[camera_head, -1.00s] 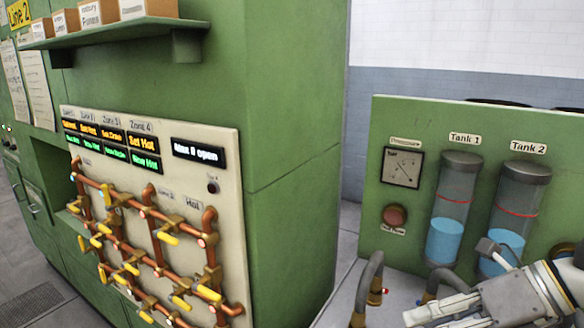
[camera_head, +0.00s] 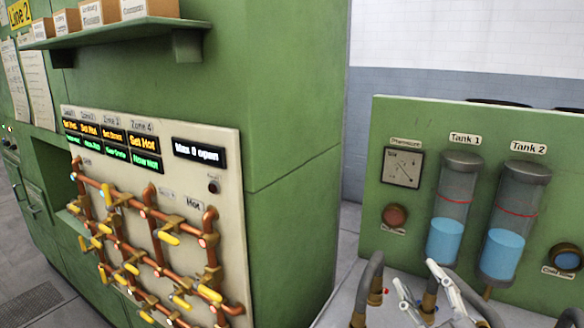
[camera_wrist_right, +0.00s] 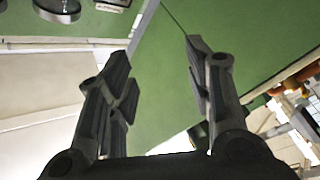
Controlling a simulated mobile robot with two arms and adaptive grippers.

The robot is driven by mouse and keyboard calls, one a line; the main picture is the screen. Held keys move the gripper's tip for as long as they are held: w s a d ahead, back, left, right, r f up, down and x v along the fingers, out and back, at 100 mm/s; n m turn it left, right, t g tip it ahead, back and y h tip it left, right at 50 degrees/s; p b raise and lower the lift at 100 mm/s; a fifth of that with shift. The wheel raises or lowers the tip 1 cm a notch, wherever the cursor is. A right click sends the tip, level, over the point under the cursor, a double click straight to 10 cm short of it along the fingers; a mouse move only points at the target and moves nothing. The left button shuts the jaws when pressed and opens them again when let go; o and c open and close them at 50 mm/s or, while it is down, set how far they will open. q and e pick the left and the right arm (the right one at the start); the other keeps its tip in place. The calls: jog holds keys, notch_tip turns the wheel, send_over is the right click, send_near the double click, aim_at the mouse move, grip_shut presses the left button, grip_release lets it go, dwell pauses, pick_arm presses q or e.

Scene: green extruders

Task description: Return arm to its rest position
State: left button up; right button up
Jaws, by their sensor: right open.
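My right gripper (camera_head: 418,283) shows at the lower right of the head view, in front of the tank panel. Its two fingers are spread apart with nothing between them. In the right wrist view its fingers (camera_wrist_right: 160,75) are also apart, with a green surface behind them. Most of my right arm is below the edge of the head view. My left gripper is not in view.
A green panel (camera_head: 400,240) with a gauge, buttons and two tanks (camera_head: 447,205) stands at the right. A green machine (camera_head: 290,120) at the left carries a board of copper pipes and yellow valves (camera_head: 168,238). A shelf (camera_head: 130,28) with boxes juts out above.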

jog(key=s+d+f+m+g+h, duration=0.1)
jog(key=s+f+m+g+h, duration=0.25)
jog(key=f, duration=0.75)
jog(key=s+d+f+m+g+h, duration=0.1)
jog(key=s+d+f+m+g, duration=0.15)
jog(key=s+f+g, duration=0.55)
jog(key=s+a+f+m+g+y, duration=0.1)
jog(key=s+a+f+g, duration=0.2)
jog(key=s+f, duration=0.35)
jog(key=s+a+f+m+g+y, duration=0.1)
jog(key=s+a+f+g, duration=0.15)
jog(key=s+f, duration=0.4)
notch_tip(320, 180, down, 27)
jog(key=s+g, duration=0.1)
jog(key=s, duration=0.1)
jog(key=s+d+f+g, duration=0.1)
jog(key=s+d+f, duration=0.2)
jog(key=s+f, duration=1.1)
jog(key=shift+s+f+n, duration=0.3)
jog(key=shift+s+f, duration=0.05)
jog(key=shift+s, duration=0.6)
